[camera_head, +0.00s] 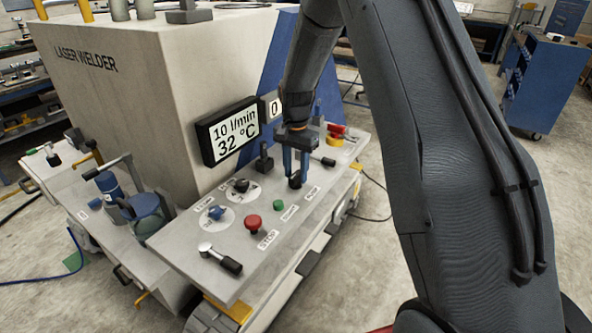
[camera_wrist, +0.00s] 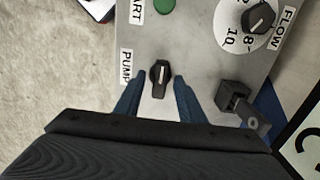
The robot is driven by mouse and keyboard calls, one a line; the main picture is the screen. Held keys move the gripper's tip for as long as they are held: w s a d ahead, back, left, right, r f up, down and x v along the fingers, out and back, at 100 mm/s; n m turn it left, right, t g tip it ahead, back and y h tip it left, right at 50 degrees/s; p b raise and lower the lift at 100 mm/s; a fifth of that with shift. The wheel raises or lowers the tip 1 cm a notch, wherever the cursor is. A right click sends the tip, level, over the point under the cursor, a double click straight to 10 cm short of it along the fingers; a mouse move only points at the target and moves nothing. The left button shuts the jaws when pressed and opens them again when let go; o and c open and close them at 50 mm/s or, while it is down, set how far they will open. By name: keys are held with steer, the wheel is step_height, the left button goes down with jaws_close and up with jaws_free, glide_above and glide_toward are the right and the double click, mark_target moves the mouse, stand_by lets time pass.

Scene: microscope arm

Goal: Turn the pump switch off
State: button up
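The pump switch is a small black rotary knob (camera_wrist: 159,75) with a pale pointer line, beside the "PUMP" label (camera_wrist: 127,68) on the grey panel. In the wrist view its pointer lies nearly up and down in the picture. My gripper (camera_wrist: 156,88) is open, with one blue finger on each side of the knob and gaps showing. In the head view my gripper (camera_head: 295,176) points down at the panel, its fingertips around the black knob (camera_head: 295,182), which is partly hidden. I cannot tell whether the fingers touch it.
A green button (camera_head: 278,205), red stop button (camera_head: 253,221), flow knob (camera_wrist: 260,17) and blue-pointer knob (camera_head: 216,212) share the panel. A black lever block (camera_wrist: 240,103) stands close to my right finger in the wrist view. The display (camera_head: 228,131) reads 10 l/min, 32 °C.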

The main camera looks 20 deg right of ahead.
steer(key=shift+f, duration=0.25)
jaws_close()
